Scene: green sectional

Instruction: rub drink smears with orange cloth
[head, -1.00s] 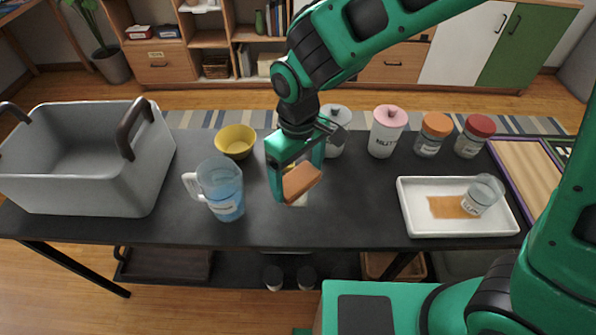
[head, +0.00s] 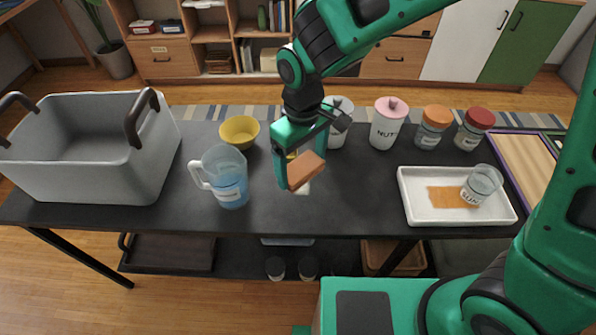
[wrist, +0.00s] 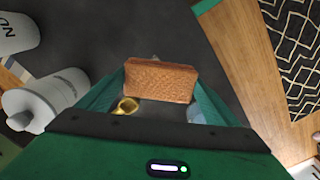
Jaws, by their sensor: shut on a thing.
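My gripper (head: 299,176) is shut on the orange-brown cloth (head: 307,171), a folded block held above the middle of the black table. In the wrist view the cloth (wrist: 160,81) sits between the two green fingers. An orange-brown smear patch (head: 447,197) lies on the floor of the white tray (head: 410,209) at the table's right. A clear glass with a label (head: 481,184) stands in that tray at the patch's right end and hides part of it. The gripper is well left of the tray.
A blue-tinted pitcher (head: 228,178) and yellow bowl (head: 239,130) stand left of my gripper. A big grey basket (head: 85,170) fills the left end. Canisters and jars, including the pink-lidded one (head: 388,125), line the back right. Black tabletop (head: 355,200) is bare between gripper and tray.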

